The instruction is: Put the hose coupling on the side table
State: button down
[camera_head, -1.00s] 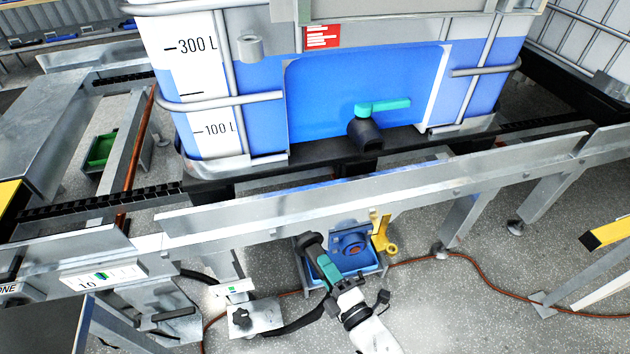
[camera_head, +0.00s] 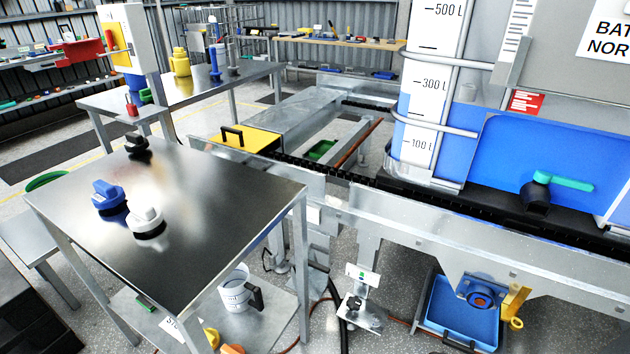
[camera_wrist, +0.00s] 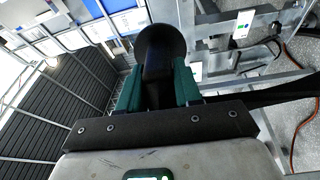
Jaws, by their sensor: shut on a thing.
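In the wrist view, my gripper (camera_wrist: 158,80) has its teal fingers shut on a black part with a round end, which I take to be the hose coupling (camera_wrist: 160,45). A black hose-like length (camera_wrist: 270,95) runs off to the right; whether it joins the coupling is hidden. My gripper and the held part do not clearly show in the head view. A steel-topped table (camera_head: 225,190), apparently the side table, stands at the left front. It carries a black knob-like part (camera_head: 136,146), a blue one (camera_head: 107,196) and a white one (camera_head: 146,221).
The near table's right and front top is bare. A white bucket (camera_head: 234,290) stands on its lower shelf. A steel rail (camera_head: 430,225) runs beside the large blue tank (camera_head: 485,150). A blue tray (camera_head: 460,315) lies below the rail. Another table (camera_head: 215,85) stands behind.

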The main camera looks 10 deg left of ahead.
aim_at(198, 253)
jog(key=k+u, duration=0.2)
jog(key=u, duration=1.2)
jog(key=l+u, duration=0.15)
jog(key=l, duration=0.6)
jog(key=k+l+u, duration=0.15)
jog(key=l, duration=0.65)
jog(key=l+u, duration=0.1)
jog(key=l, duration=0.65)
